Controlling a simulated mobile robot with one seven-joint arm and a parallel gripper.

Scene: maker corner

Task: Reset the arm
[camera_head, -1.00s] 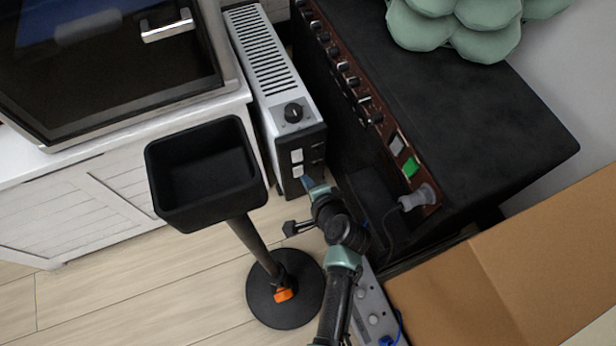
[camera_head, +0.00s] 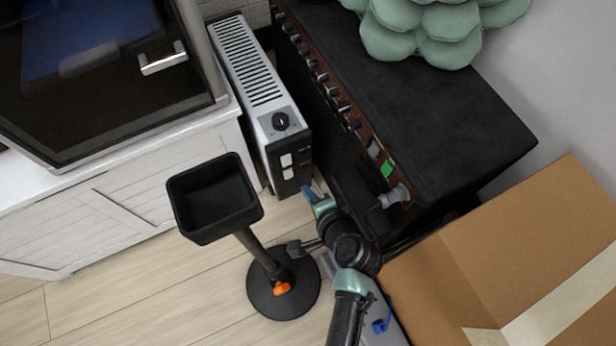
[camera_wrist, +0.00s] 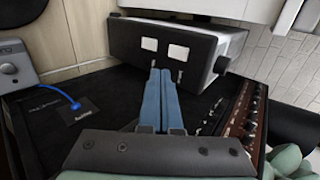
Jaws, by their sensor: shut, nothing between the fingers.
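My gripper (camera_head: 311,195) shows in the head view just below and right of the heater's front. In the wrist view its two blue fingers (camera_wrist: 160,98) are together with nothing between them. They point toward the heater's dark front panel, with a gap that I cannot judge. My arm reaches up from the bottom edge of the head view, bent at a dark joint.
A white heater (camera_head: 250,75) stands left of a black amplifier (camera_head: 440,120). A black tray on a stand (camera_head: 212,232) is left of my arm, close to it. An open cardboard box (camera_head: 530,240) is at the right. Bare floor shows at lower left.

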